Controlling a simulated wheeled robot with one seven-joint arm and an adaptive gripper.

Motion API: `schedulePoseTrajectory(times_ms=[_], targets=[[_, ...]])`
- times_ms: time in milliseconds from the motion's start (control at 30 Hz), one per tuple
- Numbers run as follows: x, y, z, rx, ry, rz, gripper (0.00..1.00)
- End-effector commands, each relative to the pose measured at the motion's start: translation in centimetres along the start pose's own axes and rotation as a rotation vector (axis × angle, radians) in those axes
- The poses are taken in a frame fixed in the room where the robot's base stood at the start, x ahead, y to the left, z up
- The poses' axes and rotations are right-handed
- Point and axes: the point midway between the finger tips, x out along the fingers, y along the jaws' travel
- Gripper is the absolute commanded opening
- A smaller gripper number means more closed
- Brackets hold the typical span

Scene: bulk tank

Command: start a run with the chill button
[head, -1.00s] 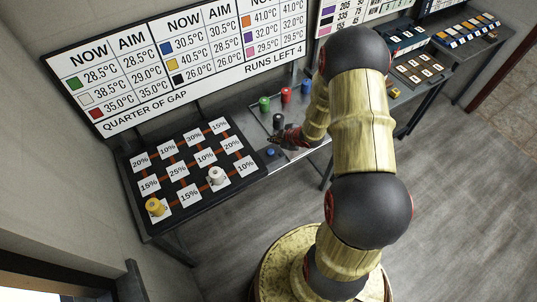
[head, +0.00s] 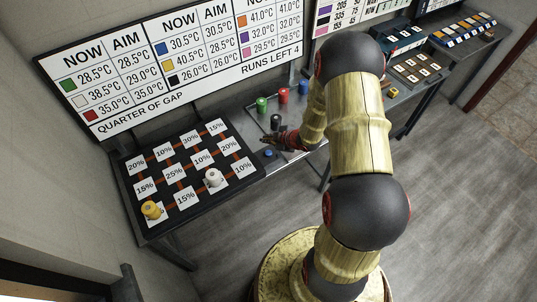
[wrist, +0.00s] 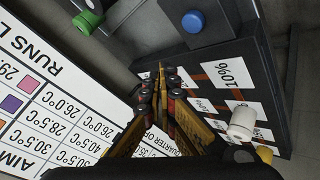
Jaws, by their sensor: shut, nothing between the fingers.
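A blue button (head: 268,153) sits on the grey table just right of the black percentage board; I take it as the chill button, though no label on it is readable. It also shows near the top of the wrist view (wrist: 193,20). My gripper (head: 270,138) is shut and empty, above the table, just behind the blue button in the head view and apart from it. In the wrist view its fingertips (wrist: 160,70) meet beside the board's edge, below the button. The wall sign (head: 180,70) reads "RUNS LEFT 4".
The black percentage board (head: 192,165) carries a yellow piece (head: 151,211) and a white piece (head: 213,177). Green (head: 262,105), red (head: 283,96), blue (head: 303,87) and black (head: 277,122) pieces stand behind my gripper. Other panels are at the right. The floor is clear.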

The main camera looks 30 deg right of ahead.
Motion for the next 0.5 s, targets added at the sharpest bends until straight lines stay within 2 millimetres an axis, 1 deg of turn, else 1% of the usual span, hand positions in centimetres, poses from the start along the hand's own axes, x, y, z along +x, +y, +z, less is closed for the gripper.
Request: schedulePoseTrajectory(times_ms=[33, 300, 500], targets=[[0.8, -0.6, 0.6, 0.000, 0.000, -0.001, 0.00], [3.3, -2.4, 2.4, 0.002, -0.001, 0.000, 0.00], [4.4, -3.2, 3.2, 0.001, 0.000, -0.001, 0.00]])
